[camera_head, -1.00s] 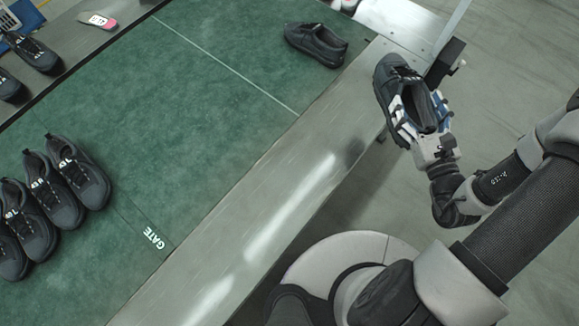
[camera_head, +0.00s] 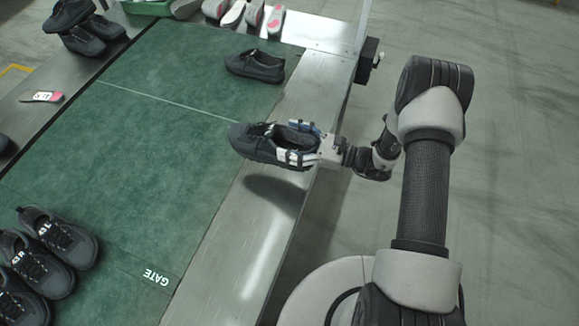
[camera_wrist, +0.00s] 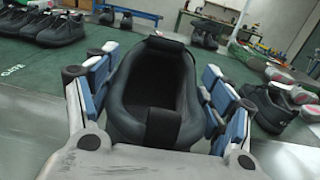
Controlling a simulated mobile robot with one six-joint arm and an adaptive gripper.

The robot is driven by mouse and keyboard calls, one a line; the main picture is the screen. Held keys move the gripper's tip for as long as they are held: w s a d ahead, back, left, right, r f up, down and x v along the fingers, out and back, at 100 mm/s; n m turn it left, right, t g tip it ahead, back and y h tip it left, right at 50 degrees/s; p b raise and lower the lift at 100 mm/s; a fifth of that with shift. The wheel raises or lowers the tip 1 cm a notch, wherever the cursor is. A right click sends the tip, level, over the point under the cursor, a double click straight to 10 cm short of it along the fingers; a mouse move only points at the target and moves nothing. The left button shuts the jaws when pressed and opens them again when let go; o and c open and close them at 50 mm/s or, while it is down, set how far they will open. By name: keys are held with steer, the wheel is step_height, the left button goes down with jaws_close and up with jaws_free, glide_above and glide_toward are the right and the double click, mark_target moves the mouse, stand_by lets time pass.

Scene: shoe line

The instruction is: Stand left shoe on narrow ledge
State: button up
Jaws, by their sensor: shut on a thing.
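My gripper (camera_head: 300,145) is shut on a dark grey shoe (camera_head: 251,146), its fingers on both sides of the heel. The shoe is held level, opening up and toe to the left, above the metal ledge (camera_head: 222,250) and the edge of the green mat. Its shadow falls on the ledge below, apart from it. In the wrist view the shoe's heel and opening (camera_wrist: 155,85) fill the middle between the blue-padded fingers. Another dark shoe (camera_head: 255,66) rests on the mat's far end, toe to the right.
Several dark shoes (camera_head: 45,245) stand in a row on the green mat (camera_head: 150,130) at lower left, by the GATE mark. More shoes and insoles lie at the back. A thin post (camera_head: 362,30) rises at the ledge's far end. The middle of the mat is clear.

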step_height(320, 180, down, 12)
steer(key=b, duration=0.3)
steer(key=shift+f, duration=0.2)
steer(key=shift+f, duration=0.15)
steer(key=o, duration=1.8)
